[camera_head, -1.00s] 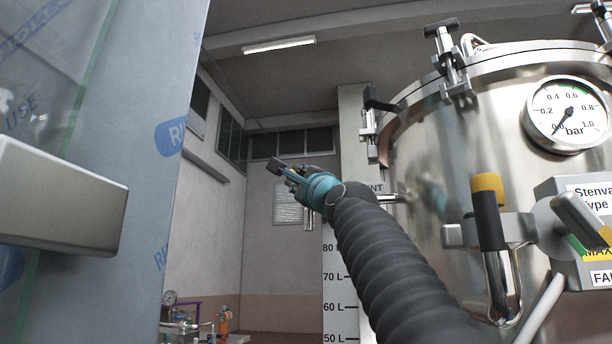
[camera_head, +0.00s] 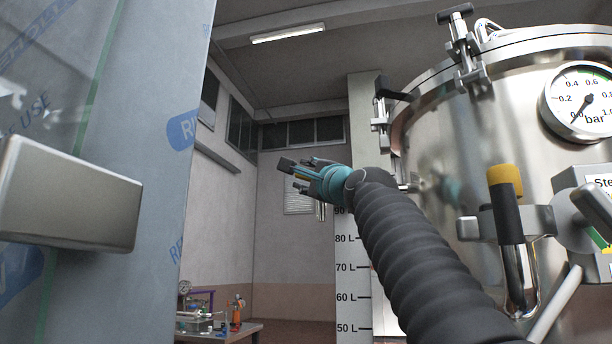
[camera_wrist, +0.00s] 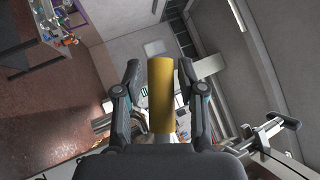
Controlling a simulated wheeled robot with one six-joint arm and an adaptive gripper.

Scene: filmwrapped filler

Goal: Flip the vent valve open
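A yellow cylindrical handle (camera_wrist: 160,95), apparently the vent valve's lever, stands between my fingers in the wrist view. My gripper (camera_wrist: 158,72) is open around it, with a gap on each side; I see no contact. In the head view my gripper (camera_head: 288,168) points left, beside the vessel, with a bit of yellow showing between its fingers. A short silver pipe end (camera_head: 321,211) hangs just below it. The valve body is mostly hidden behind my gripper and sleeved arm.
The steel vessel (camera_head: 450,130) fills the right, with a pressure gauge (camera_head: 587,101) and another yellow-tipped black handle (camera_head: 505,190). A film-wrapped panel (camera_head: 140,220) with a metal block (camera_head: 70,200) stands left. A bench (camera_head: 240,328) stands low behind.

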